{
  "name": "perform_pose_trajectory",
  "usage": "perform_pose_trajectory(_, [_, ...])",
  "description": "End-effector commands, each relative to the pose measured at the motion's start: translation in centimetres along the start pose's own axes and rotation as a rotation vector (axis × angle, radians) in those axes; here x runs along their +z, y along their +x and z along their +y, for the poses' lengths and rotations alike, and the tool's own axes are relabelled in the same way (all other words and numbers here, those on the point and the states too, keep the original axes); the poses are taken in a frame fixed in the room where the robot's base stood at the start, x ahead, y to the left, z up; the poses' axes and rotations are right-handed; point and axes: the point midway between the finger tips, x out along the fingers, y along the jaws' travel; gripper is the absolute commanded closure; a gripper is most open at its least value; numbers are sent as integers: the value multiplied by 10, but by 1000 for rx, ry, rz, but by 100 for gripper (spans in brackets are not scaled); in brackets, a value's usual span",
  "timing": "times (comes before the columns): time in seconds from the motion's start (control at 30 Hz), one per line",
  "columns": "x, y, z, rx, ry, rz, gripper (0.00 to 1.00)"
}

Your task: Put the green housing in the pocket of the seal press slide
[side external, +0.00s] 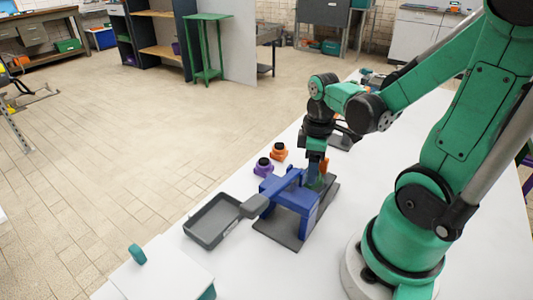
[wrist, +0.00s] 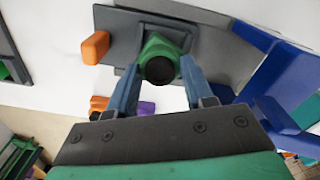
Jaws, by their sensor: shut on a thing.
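The green housing (wrist: 153,45), with a dark round opening on top, is between the two blue-grey fingers of my gripper (wrist: 160,68) in the wrist view. My gripper is shut on it. The housing is over the dark grey slide plate (wrist: 115,22) of the seal press. Whether it touches the plate, and the pocket under it, I cannot tell. In the side view my gripper (side external: 317,170) points down just behind the blue press frame (side external: 292,196), which stands on a dark grey base (side external: 277,231). The frame hides most of the housing there.
An orange block (wrist: 95,47) is beside the housing, left in the wrist view. A purple housing (side external: 263,168) and an orange housing (side external: 279,152) stand left of the press. A grey press handle (side external: 254,206) juts toward an empty grey tray (side external: 206,235). A teal object (side external: 137,254) is in front.

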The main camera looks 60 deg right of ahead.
Motion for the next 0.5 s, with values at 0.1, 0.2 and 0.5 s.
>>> perform_pose_trajectory(0.1, [0, -9, 0, 0, 0, 0, 100])
perform_pose_trajectory(0.2, [1, -22, -1, 0, 0, 0, 100])
perform_pose_trajectory(0.5, [1, -84, -1, 0, 0, 0, 100])
